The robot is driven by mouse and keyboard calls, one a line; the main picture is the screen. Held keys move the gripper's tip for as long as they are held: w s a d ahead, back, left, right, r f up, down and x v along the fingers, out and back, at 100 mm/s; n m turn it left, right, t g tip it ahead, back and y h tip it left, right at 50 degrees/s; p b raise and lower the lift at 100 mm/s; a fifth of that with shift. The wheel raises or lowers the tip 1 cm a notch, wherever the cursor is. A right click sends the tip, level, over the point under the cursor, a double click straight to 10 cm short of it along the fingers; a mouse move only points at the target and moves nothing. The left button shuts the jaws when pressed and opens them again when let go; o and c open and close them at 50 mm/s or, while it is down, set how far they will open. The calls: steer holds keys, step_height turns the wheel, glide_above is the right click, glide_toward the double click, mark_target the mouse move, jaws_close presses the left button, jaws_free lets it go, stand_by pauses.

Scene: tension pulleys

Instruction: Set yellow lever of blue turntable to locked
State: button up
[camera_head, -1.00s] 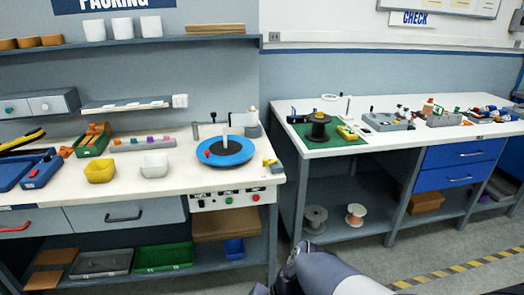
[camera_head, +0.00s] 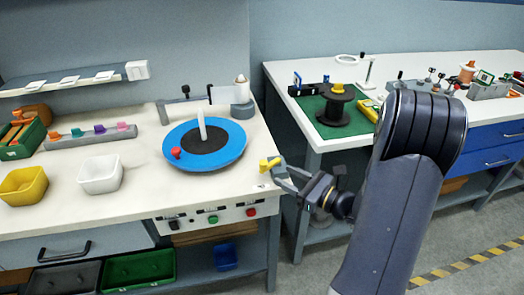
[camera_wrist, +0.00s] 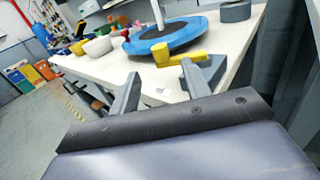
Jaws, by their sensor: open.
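The blue turntable (camera_head: 228,150) is a blue disc with a dark centre, a white upright post (camera_head: 202,126) and a red knob (camera_head: 176,153). It stands near the right end of the left workbench. The yellow lever (camera_head: 268,164) sits at the bench's right front edge, beside the turntable. In the wrist view the lever (camera_wrist: 184,59) shows a round knob at its left end, and the turntable (camera_wrist: 180,36) is behind it. My gripper (camera_head: 279,172) is open at the lever. In the wrist view its fingers (camera_wrist: 160,80) lie either side, just short of it; contact cannot be told.
A white bin (camera_head: 100,178) and a yellow bin (camera_head: 22,188) stand left of the turntable. A control panel (camera_head: 210,216) with buttons is on the bench front. A gap separates this bench from the right bench, which has a green mat (camera_head: 312,106) and black spool (camera_head: 335,108).

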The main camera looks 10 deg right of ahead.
mark_target(260, 162)
steer(key=p+x, duration=0.1)
steer(key=x, duration=0.9)
steer(key=shift+w+a, duration=0.2)
steer(key=shift+w, duration=0.05)
steer(key=shift+c, duration=0.2)
jaws_close()
